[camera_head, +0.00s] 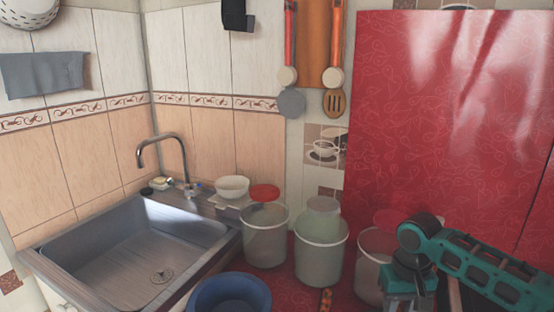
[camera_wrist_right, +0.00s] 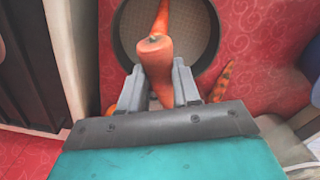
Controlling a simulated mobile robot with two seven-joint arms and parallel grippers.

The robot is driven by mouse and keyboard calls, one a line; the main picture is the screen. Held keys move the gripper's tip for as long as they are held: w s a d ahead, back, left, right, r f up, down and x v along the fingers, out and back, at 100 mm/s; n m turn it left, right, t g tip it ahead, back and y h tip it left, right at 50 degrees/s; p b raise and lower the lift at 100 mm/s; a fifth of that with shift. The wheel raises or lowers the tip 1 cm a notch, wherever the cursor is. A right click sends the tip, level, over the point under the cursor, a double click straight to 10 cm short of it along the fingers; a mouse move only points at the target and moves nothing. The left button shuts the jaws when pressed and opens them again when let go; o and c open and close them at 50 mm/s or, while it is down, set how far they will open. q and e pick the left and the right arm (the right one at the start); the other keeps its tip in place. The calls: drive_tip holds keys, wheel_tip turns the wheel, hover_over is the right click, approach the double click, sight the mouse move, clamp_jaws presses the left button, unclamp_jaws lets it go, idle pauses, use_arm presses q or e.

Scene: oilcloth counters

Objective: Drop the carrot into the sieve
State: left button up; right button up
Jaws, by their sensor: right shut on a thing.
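My right gripper (camera_wrist_right: 158,74) is shut on an orange carrot (camera_wrist_right: 155,50), whose blunt end faces the wrist camera. Beyond it in the wrist view is the round sieve (camera_wrist_right: 200,25), with a dark rim and a grey-brown inside; the carrot overlaps it in the picture. I cannot tell how high the carrot is above it. Another orange tapered piece (camera_wrist_right: 160,14) shows over the sieve, beyond the held carrot. My left gripper is not in view.
A patterned orange piece (camera_wrist_right: 222,82) lies on the red oilcloth right of the sieve; one also shows in the head view (camera_head: 326,301). Several buckets, including a middle one (camera_head: 320,260), stand along the back. A blue bowl (camera_head: 230,290) and the sink (camera_head: 130,255) are left.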

drive_tip(key=shift+d+f, duration=0.15)
drive_tip(key=shift+d, duration=0.3)
drive_tip(key=shift+f, duration=0.7)
wheel_tip(320, 180, down, 4)
drive_tip(key=b, duration=0.4)
drive_tip(key=shift+f+b, duration=0.3)
drive_tip(key=shift+b, duration=0.25)
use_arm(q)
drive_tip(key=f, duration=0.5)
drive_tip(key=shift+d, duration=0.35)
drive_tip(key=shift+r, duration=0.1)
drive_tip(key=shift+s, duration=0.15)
use_arm(e)
drive_tip(key=o, duration=1.1)
drive_tip(key=shift+s+r, duration=0.1)
use_arm(q)
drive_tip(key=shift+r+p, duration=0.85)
drive_tip(key=shift+p, duration=0.1)
use_arm(e)
wheel_tip(320, 180, up, 13)
drive_tip(key=shift+f, duration=0.1)
